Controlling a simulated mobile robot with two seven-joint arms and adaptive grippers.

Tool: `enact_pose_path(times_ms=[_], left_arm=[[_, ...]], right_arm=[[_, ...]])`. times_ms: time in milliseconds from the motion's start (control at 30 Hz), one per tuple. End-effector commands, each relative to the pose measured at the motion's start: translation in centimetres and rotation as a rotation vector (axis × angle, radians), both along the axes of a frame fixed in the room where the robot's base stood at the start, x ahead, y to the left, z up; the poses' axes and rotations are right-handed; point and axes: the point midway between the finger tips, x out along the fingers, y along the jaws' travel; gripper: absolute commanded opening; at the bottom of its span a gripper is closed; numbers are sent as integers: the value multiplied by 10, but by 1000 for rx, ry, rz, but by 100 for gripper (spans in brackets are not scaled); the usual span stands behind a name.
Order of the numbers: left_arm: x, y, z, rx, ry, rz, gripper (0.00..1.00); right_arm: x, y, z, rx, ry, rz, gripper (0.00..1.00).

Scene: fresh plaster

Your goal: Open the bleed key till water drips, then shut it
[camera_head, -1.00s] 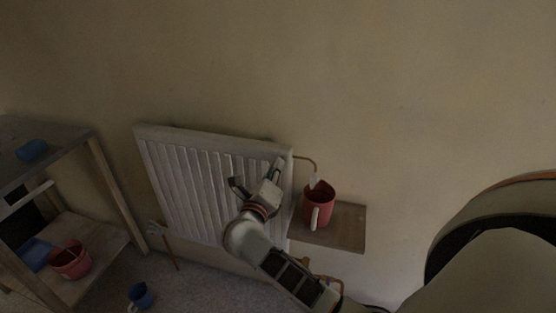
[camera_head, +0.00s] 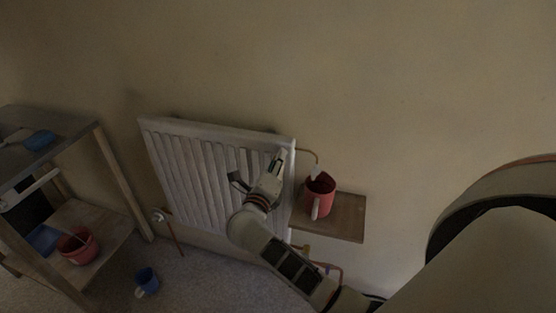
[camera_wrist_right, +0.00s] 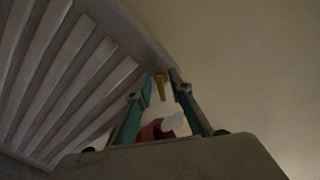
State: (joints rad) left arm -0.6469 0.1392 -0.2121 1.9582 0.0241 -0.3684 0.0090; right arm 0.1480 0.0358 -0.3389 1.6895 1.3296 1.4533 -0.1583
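A white ribbed radiator (camera_head: 185,170) is on the wall, and it also shows in the right wrist view (camera_wrist_right: 65,75). My right gripper (camera_head: 259,170) is at its right end in the head view, fingers spread. In the right wrist view my right gripper (camera_wrist_right: 161,82) is open, and a small brass piece (camera_wrist_right: 160,88), perhaps the bleed key, shows between the fingertips. I cannot tell whether they touch it. A red jug (camera_head: 317,205) stands upright below a thin brass pipe (camera_head: 308,151) with a white end (camera_head: 315,172). No water drips are visible. My left gripper is out of view.
The jug stands on a small wooden wall shelf (camera_head: 347,215) right of the radiator. A shelf unit (camera_head: 118,178) stands at the left, holding a red bucket (camera_head: 82,250). A blue mug (camera_head: 147,277) is on the floor. The wall above is clear.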

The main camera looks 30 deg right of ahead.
Motion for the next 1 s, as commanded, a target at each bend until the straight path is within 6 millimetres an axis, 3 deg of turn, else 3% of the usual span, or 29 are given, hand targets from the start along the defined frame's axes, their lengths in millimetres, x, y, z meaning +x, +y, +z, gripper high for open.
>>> enact_pose_path(times_ms=[433,1000], left_arm=[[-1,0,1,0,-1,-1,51],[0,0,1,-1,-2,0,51]], right_arm=[[-6,7,0,2,0,0,22],[-70,82,-1,2,1,0,22]])
